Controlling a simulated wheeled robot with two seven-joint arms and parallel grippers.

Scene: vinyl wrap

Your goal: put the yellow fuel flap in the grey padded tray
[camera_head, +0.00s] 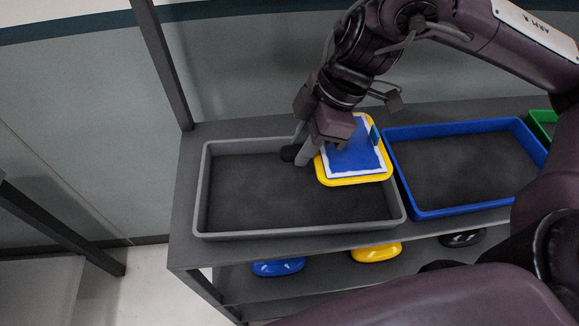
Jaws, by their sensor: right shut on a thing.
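The yellow fuel flap (351,181) is a rounded yellow plate with a white-edged blue sheet on its upper face. It shows over the right part of the grey padded tray (250,235), overlapping its back right area. The tray has a grey rim and a dark floor, otherwise bare. My right gripper (312,155) reaches down from above and is shut on the flap at its left edge. I cannot tell whether the flap touches the tray floor. My left gripper is not in view.
A blue tray (465,212) stands just right of the grey one, and a green tray (541,117) is at the far right. On the lower shelf lie a blue piece (278,267), a yellow piece (376,253) and a black piece (462,238). A shelf post (163,62) rises at the back left.

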